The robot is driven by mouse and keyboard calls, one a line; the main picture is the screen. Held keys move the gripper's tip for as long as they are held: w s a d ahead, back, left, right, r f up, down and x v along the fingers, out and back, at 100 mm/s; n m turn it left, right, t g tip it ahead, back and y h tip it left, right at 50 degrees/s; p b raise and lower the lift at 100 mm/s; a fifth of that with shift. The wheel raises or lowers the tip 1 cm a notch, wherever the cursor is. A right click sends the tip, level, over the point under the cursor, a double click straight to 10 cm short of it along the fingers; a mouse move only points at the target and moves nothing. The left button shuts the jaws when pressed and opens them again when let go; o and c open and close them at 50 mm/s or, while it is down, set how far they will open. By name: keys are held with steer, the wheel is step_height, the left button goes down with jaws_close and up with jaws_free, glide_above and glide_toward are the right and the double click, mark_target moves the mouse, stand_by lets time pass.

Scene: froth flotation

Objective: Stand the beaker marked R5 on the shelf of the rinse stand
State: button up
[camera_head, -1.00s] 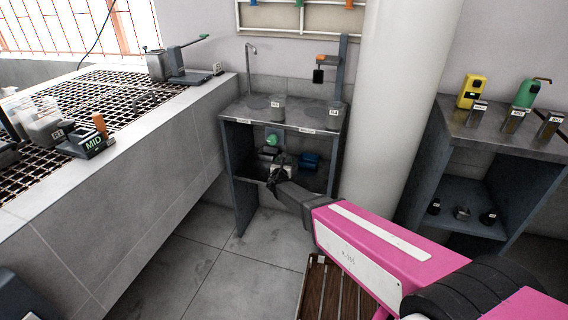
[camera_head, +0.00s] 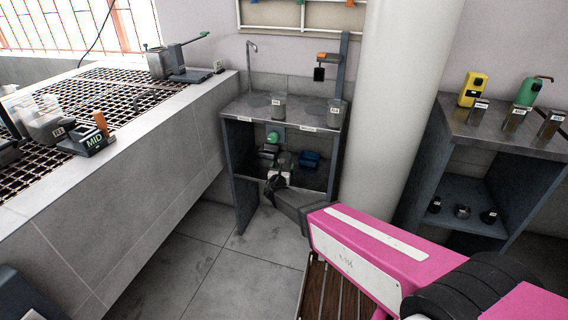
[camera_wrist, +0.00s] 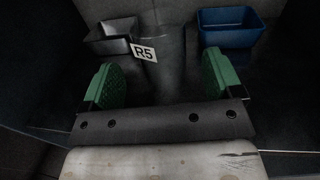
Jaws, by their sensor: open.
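The beaker marked R5 (camera_wrist: 170,58) is a dark grey cylinder with a white R5 tag, upright in the wrist view, ahead of and partly between my green finger pads. My gripper (camera_wrist: 160,80) is open, with a gap visible on both sides of the beaker. In the head view my gripper (camera_head: 275,182) reaches into the lower bay of a grey stand with a tap (camera_head: 237,185), which appears to be the rinse stand. The beaker (camera_head: 284,160) seems to show there as a small grey shape behind the gripper; its tag is unreadable there.
Tagged vessels (camera_head: 279,107) and (camera_head: 336,112) stand on the stand's top. A white column (camera_head: 395,100) rises at right. A gridded bench (camera_head: 180,125) is at left.

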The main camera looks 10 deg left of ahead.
steer(key=s, duration=0.6)
steer(key=shift+d, duration=0.15)
